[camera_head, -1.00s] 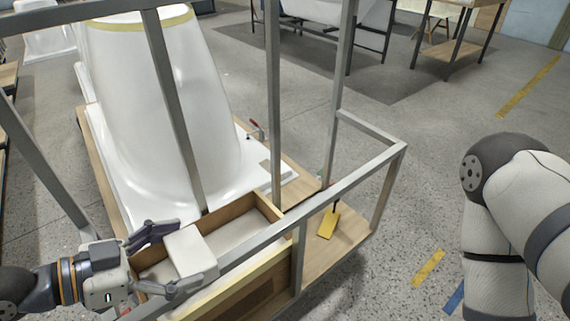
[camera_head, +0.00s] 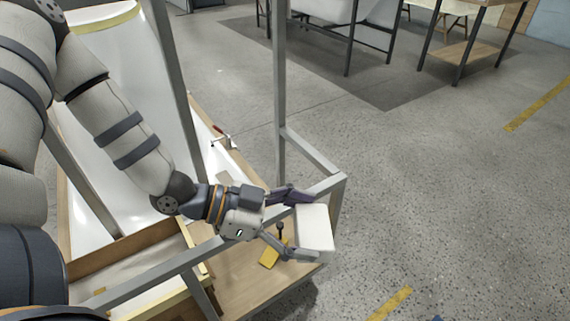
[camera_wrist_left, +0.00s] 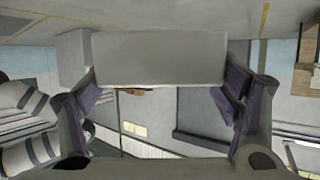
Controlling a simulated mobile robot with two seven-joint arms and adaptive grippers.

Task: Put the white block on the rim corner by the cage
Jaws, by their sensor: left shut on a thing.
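The white block (camera_head: 315,228) is between the fingers of my left gripper (camera_head: 300,225), which is shut on it. In the head view it shows near the front right corner of the grey metal cage (camera_head: 338,181), overlapping the rail there; I cannot tell whether it touches. In the left wrist view the block (camera_wrist_left: 158,58) spans the gap between the purple finger pads. The white tub shell (camera_head: 140,75) stands upside down behind the cage bars, partly hidden by my left arm. Which rim corner is meant is largely hidden. My right gripper is not in view.
A wooden box (camera_head: 125,250) with a pale inside sits at the lower left. A yellow piece (camera_head: 271,257) lies on the wooden base below the gripper. A red-handled clamp (camera_head: 220,135) stands by the shell. Open concrete floor lies to the right.

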